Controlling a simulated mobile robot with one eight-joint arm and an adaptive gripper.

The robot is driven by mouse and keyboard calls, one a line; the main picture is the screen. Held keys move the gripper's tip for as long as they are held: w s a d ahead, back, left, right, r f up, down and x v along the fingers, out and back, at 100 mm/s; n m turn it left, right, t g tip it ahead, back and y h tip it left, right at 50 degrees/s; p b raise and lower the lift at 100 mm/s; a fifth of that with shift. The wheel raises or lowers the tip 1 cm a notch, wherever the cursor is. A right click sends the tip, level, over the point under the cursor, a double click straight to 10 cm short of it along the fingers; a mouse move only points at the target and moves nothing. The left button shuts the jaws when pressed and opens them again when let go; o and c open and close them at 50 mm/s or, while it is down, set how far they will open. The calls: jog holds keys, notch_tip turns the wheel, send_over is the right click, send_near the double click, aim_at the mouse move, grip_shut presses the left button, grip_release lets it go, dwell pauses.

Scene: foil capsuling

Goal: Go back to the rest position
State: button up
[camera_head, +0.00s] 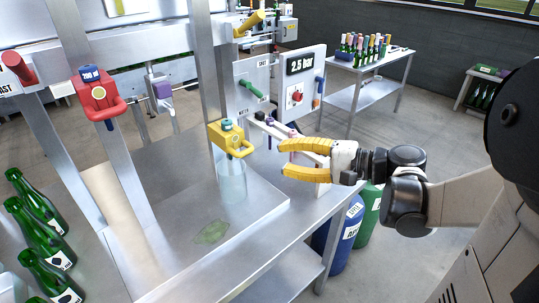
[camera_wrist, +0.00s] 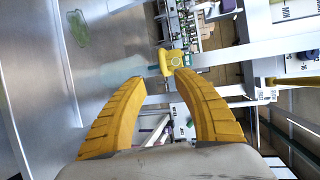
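My gripper (camera_head: 283,158) has two yellow fingers. It is at the right side of the steel workbench (camera_head: 262,212), pointing left. The fingers are apart with nothing held between them, as the wrist view also shows with the gripper (camera_wrist: 160,76) open. A yellow clamp-like fitting (camera_head: 232,139) on a clear cylinder (camera_head: 232,182) stands left of the fingertips, apart from them. The yellow fitting (camera_wrist: 171,60) also shows beyond the fingertips in the wrist view. A narrow white shelf (camera_head: 312,144) with small items is close to the fingers and partly hidden by them.
A panel (camera_head: 306,80) marked 2.5 bar stands behind my gripper. A red fitting (camera_head: 99,102) is on a left post. Green bottles (camera_head: 40,226) stand at far left. Blue (camera_head: 346,236) and green (camera_head: 368,205) cylinders stand below my arm. Floor right of the bench is open.

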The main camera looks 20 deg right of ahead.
jog(key=shift+s+d, duration=0.15)
dwell(0.3)
jog(key=s+a+f+n+g+h, duration=0.4)
jog(key=a+f+g, duration=0.15)
jog(key=a, duration=0.35)
jog(key=s+d+f+n+t+h, duration=0.1)
jog(key=s+n+h, duration=0.5)
jog(key=s, duration=0.1)
jog(key=shift+d+f+n, duration=0.15)
jog(key=shift+f+n, duration=0.05)
jog(key=shift+n, duration=0.2)
